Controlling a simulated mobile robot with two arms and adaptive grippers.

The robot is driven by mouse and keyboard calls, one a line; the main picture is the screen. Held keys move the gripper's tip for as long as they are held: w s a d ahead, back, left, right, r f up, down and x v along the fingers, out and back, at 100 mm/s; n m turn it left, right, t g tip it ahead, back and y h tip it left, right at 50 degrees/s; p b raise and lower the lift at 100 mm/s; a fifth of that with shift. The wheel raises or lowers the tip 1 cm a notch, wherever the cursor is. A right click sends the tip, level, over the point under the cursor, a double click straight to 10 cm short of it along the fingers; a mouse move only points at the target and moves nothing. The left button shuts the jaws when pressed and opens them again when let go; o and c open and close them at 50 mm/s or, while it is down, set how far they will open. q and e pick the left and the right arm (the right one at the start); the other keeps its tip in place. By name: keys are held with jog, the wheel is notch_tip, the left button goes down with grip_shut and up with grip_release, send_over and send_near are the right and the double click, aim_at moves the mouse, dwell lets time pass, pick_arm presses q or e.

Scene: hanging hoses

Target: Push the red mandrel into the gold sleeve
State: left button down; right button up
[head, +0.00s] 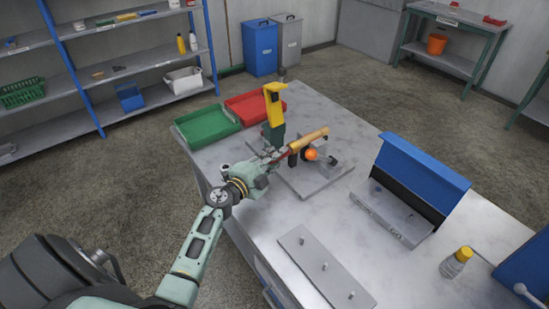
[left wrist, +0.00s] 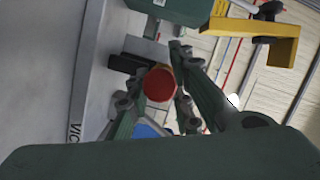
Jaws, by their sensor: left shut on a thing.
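The gold sleeve (head: 309,139) lies nearly level above the grey plate of a fixture on the table, its near end toward my gripper. The red mandrel (head: 280,153) shows as a thin reddish strip just left of the sleeve, in line with it. In the left wrist view the mandrel (left wrist: 159,84) shows as a round red end between the fingers. My left gripper (head: 271,158) is shut on the mandrel; its fingers (left wrist: 160,95) lie on both sides of it. I cannot tell whether the mandrel's tip is inside the sleeve.
A green-and-yellow upright (head: 274,105) stands close behind the gripper. Green (head: 207,126) and red (head: 255,106) trays lie at the back left. A blue-backed rack (head: 424,171), a flat pegged plate (head: 325,266) and a yellow-capped bottle (head: 456,262) stand to the right.

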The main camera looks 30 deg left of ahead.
pick_arm(q)
jog(key=shift+w+d+r, duration=0.15)
jog(key=shift+w, duration=0.15)
dwell(0.5)
jog(key=c, duration=1.5)
grip_release()
jog(key=shift+w+d, duration=0.1)
jog(key=shift+w, duration=0.05)
jog(key=shift+s, duration=0.4)
jog(key=shift+s+a+r, duration=0.1)
jog(key=shift+s+a, duration=0.1)
jog(key=shift+s, duration=1.7)
jog(key=shift+s+a+r, duration=0.1)
jog(key=shift+s+a, duration=0.15)
jog(key=shift+s, duration=1.6)
jog(key=shift+s+a+r, duration=0.1)
jog(key=shift+s+a, duration=0.1)
jog(key=shift+s, duration=1.7)
